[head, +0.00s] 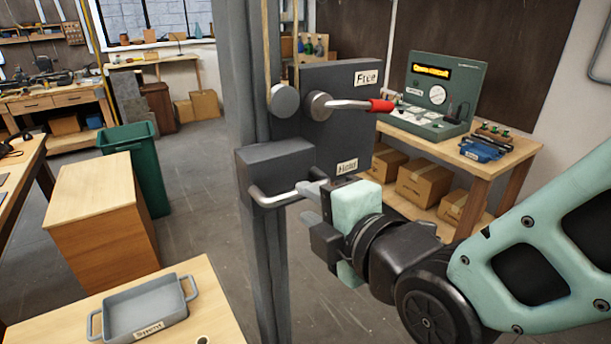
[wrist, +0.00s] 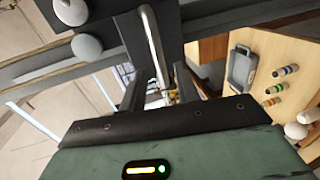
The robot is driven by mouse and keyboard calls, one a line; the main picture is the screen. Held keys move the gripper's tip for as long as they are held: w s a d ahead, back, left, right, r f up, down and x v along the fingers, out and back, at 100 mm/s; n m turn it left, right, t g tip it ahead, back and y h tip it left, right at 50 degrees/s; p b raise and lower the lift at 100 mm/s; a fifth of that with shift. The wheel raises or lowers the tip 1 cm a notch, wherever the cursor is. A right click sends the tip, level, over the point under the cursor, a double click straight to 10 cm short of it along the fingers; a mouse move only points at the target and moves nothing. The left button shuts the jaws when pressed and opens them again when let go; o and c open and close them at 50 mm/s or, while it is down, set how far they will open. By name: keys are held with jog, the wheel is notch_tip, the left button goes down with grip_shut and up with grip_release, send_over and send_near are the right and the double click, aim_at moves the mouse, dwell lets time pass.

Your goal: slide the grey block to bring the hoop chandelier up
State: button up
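The grey block (head: 275,165) sits on a tall dark grey post (head: 262,270), with a bent metal handle (head: 270,201) on its near side. My gripper (head: 311,203) is at the right end of this handle. In the wrist view the handle (wrist: 153,45) runs in between my two fingers (wrist: 160,92), which stand apart with gaps beside the bar, so the gripper looks open. The block also shows dark at the top of the wrist view (wrist: 138,28). I cannot make out the hoop chandelier in either view.
Above the block, a dark box (head: 340,85) labelled "Free" carries a red-tipped lever (head: 380,105). A grey tray (head: 145,308) stands on a wooden top at lower left. A green bin (head: 140,160) and a bench with a green case (head: 440,90) stand behind.

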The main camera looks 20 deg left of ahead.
aim_at(296, 197)
jog(key=shift+p+x, duration=0.9)
jog(key=shift+x, duration=1.85)
grip_shut()
